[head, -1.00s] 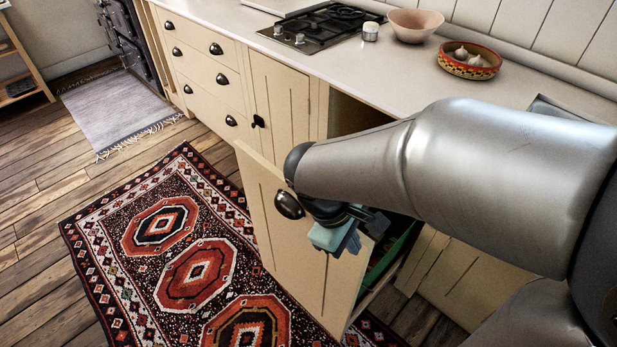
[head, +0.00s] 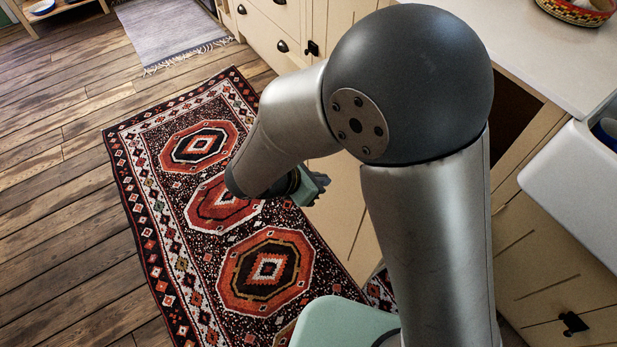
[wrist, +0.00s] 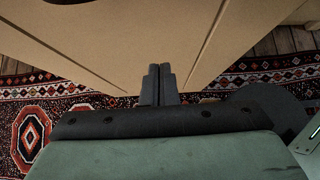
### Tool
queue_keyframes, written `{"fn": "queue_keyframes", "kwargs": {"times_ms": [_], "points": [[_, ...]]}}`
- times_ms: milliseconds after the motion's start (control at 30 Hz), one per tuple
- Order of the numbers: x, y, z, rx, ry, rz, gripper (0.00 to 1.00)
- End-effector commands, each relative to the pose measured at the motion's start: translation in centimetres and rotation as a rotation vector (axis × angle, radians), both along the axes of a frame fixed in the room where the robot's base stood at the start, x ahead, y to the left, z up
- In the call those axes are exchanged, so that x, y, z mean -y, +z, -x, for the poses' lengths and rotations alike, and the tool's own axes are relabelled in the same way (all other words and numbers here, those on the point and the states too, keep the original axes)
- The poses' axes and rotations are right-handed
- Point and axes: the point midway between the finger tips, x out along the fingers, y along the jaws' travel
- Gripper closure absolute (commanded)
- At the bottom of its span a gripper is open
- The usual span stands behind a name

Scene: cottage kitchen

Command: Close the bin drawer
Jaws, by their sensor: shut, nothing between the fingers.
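The bin drawer's cream panelled front (head: 345,205) stands out from the cabinet over the rug, so the drawer is open. My arm hides much of it and the bin inside. In the wrist view the front (wrist: 140,45) fills the upper part, with a dark piece, perhaps its handle, cut off at the top left. My gripper (head: 322,182) is on the outer, rug side of the front. In the wrist view its two dark fingers (wrist: 160,84) are shut together and empty, pointing at the panel. I cannot tell whether they touch it.
A dark cabinet opening (head: 508,118) shows under the countertop (head: 535,50). A white sink (head: 580,185) is at the right, above a closed cream cupboard (head: 545,265). The patterned rug (head: 180,210) covers the floor before the drawer; open wood floor (head: 60,200) lies left.

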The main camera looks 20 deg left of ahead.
Motion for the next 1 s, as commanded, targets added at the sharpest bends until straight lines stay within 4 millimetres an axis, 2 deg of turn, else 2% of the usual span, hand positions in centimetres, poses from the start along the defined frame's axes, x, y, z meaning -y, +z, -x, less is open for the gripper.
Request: {"fn": "queue_keyframes", "kwargs": {"times_ms": [100, 400, 1000], "points": [[1.2, -1.9, -1.5, -0.002, -0.002, 0.002, 1.00], [3.3, -1.7, -4.4, 0.000, -0.001, -0.002, 1.00], [3.5, -1.7, -4.9, 0.001, 0.009, -0.001, 1.00]]}}
